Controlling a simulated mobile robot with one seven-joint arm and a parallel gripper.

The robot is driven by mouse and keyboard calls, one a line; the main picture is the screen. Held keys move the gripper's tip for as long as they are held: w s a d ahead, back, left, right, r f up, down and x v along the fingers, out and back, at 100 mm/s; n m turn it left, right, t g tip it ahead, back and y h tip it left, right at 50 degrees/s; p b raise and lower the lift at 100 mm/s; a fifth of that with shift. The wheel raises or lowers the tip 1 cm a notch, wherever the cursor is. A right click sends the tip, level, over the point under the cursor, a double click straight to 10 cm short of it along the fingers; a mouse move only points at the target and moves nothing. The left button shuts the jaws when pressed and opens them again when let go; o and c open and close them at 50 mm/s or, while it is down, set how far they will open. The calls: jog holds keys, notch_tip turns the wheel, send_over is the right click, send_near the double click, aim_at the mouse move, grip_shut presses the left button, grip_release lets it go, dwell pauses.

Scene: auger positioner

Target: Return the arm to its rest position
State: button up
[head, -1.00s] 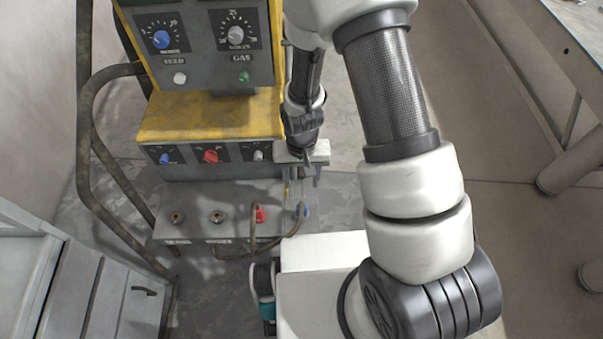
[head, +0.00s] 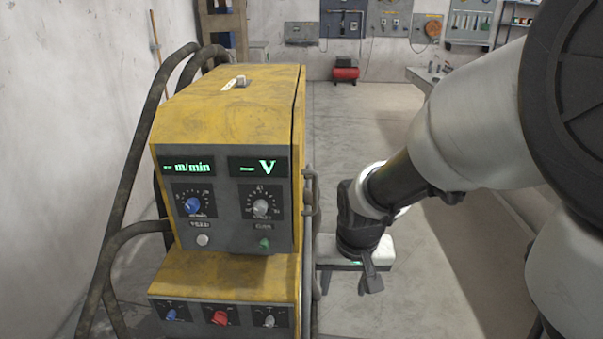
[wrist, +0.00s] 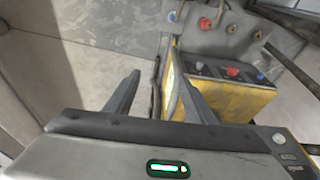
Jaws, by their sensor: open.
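My gripper (head: 368,284) hangs to the right of the yellow machine (head: 228,118) in the head view, beside its right side and apart from it there. My arm reaches in from the right edge. In the head view part of the gripper is hidden behind my wrist.
The machine's dark tube frame and hoses (head: 118,225) stand at its left. A wall (head: 75,130) is at the far left. Open floor (head: 350,125) lies behind and right of the machine. A red compressor (head: 346,73) and tool boards (head: 392,28) are at the back, a bench (head: 428,77) at right.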

jog(key=s+d+r+t, duration=0.2)
jog(key=s+d+r, duration=0.1)
jog(key=s+r, duration=0.4)
jog(key=s+d+r+t, duration=0.1)
jog(key=s+d+r, duration=0.3)
jog(key=r, duration=0.5)
notch_tip(320, 180, up, 14)
jog(key=s+a+p, duration=0.1)
jog(key=p, duration=1.3)
jog(key=shift+a+r+p, duration=0.2)
jog(key=shift+a+p, duration=0.05)
jog(key=shift+p, duration=0.05)
